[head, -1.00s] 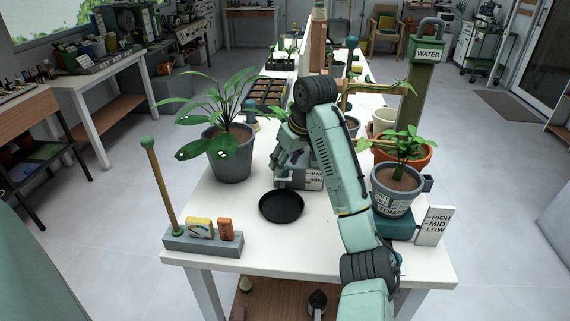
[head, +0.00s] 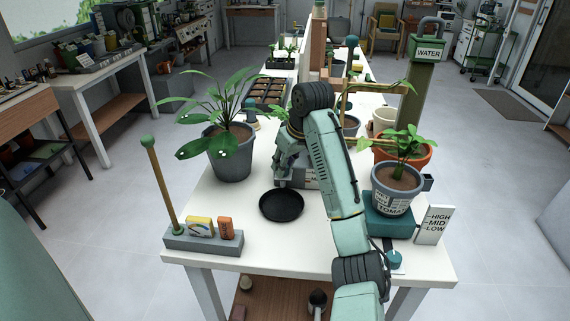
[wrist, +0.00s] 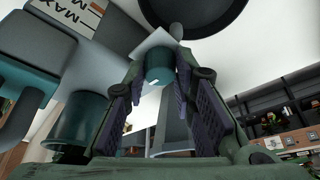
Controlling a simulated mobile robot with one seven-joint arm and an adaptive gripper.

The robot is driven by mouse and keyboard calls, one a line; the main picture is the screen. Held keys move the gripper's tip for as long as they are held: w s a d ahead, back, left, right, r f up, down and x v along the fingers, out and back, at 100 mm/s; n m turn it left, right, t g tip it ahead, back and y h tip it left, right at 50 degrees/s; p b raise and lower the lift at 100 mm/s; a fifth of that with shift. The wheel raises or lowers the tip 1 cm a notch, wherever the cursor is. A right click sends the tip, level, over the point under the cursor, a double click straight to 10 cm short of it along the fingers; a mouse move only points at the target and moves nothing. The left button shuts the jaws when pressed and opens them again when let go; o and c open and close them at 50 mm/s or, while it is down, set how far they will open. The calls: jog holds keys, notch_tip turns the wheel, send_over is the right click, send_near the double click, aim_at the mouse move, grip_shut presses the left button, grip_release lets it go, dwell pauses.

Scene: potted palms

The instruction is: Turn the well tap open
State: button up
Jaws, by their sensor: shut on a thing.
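The well tap is a short teal knob (wrist: 159,62) with a white mark, on a small white plate (wrist: 155,42) in the wrist view. My gripper (wrist: 160,82) has a finger on each side of the knob and is shut on it. In the head view my gripper (head: 282,172) points down at the left end of the grey well (head: 312,181), behind the black saucer. The tap is hidden there. The well's MAX label (wrist: 78,10) shows at the upper left of the wrist view.
The black saucer (head: 282,206) lies just in front of the gripper. A potted palm (head: 229,165) stands left, a tomato pot (head: 396,200) right. A grey holder (head: 203,241) with an upright stick is at the front left. A WATER post (head: 416,90) rises behind right.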

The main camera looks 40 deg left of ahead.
grip_shut()
jog(key=shift+m, duration=0.3)
jog(key=m+t, duration=0.1)
jog(key=m, duration=0.2)
jog(key=shift+s+t+h, duration=0.1)
jog(key=shift+t+h, duration=0.2)
jog(key=m, duration=0.3)
jog(key=m+t+h, duration=0.1)
jog(key=m, duration=0.1)
jog(key=shift+a+m+h, duration=0.15)
jog(key=shift+m+h, duration=0.15)
jog(key=shift+m, duration=0.1)
jog(key=m+h, duration=0.1)
jog(key=m, duration=0.1)
jog(key=m+t, duration=0.1)
jog(key=m, duration=0.1)
jog(key=shift+s+a+r+m+h, duration=0.1)
jog(key=shift+m+h, duration=0.2)
jog(key=shift+h, duration=0.1)
jog(key=shift+a+m+h, duration=0.1)
jog(key=shift+m+h, duration=0.6)
jog(key=shift+m, duration=1.2)
